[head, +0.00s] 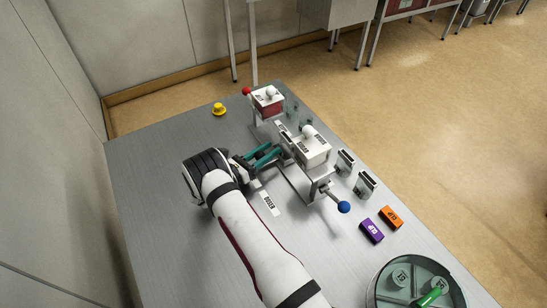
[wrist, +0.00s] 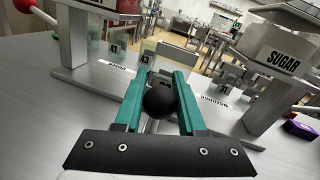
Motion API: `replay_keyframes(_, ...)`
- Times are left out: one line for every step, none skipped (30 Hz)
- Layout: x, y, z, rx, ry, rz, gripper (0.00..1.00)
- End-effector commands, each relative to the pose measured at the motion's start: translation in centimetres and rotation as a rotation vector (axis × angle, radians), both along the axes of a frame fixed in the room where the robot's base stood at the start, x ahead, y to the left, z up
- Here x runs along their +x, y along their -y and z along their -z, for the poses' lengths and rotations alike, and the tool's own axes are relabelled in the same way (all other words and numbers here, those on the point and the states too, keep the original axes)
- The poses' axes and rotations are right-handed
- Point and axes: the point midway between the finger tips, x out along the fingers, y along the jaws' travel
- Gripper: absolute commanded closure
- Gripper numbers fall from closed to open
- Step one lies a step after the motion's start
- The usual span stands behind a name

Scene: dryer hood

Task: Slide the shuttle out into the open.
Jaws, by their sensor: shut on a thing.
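My gripper (head: 266,155) has its teal fingers on the near side of a metal dosing stand, between its two hoppers. In the wrist view my gripper (wrist: 168,85) is shut on a black ball knob (wrist: 160,100), which sits between the fingers. A pale rod shows just below the knob. The knob is hidden in the head view. I cannot make out the rest of the shuttle or how far out it is. The near hopper (head: 311,150) and the far hopper (head: 267,102) have white knobs on top. The wrist view shows the hopper marked SUGAR (wrist: 285,50) at the right.
A red ball handle (head: 247,91) and a blue ball handle (head: 344,207) stick out from the stand. A yellow knob-shaped piece (head: 219,109), purple block (head: 371,231), orange block (head: 391,217) and round green-grey tray (head: 378,290) are on the table. The table's left part is clear.

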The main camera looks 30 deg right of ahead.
Motion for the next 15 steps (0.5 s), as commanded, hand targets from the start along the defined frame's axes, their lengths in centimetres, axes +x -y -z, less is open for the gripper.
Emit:
replay_keyframes(0.0, -0.05, 0.05, 0.001, -0.003, -0.001, 1.0)
replay_keyframes(-0.01, -0.05, 0.05, 0.001, -0.003, -0.001, 1.0)
replay_keyframes(-0.02, -0.05, 0.05, 0.001, -0.003, -0.001, 1.0)
replay_keyframes(-0.03, -0.05, 0.05, 0.001, -0.003, -0.001, 1.0)
replay_keyframes(-0.03, -0.05, 0.05, 0.001, -0.003, -0.001, 1.0)
replay_keyframes(-0.04, -0.04, 0.05, 0.001, -0.003, -0.001, 1.0)
replay_keyframes(-0.04, -0.04, 0.05, 0.001, -0.003, -0.001, 0.57)
replay_keyframes(-0.05, -0.04, 0.04, 0.001, -0.003, -0.001, 0.52)
replay_keyframes(-0.06, -0.03, 0.04, 0.001, -0.002, 0.0, 0.45)
replay_keyframes(-0.06, -0.03, 0.04, 0.001, -0.002, 0.0, 0.39)
replay_keyframes(-0.06, -0.02, 0.03, 0.001, -0.002, 0.0, 0.34)
replay_keyframes(-0.06, -0.02, 0.03, 0.001, -0.002, 0.0, 0.31)
replay_keyframes(-0.06, -0.02, 0.03, 0.0, -0.002, 0.0, 0.31)
replay_keyframes(-0.07, -0.02, 0.03, 0.0, -0.001, 0.0, 0.31)
replay_keyframes(-0.07, -0.01, 0.02, 0.0, -0.001, 0.0, 0.31)
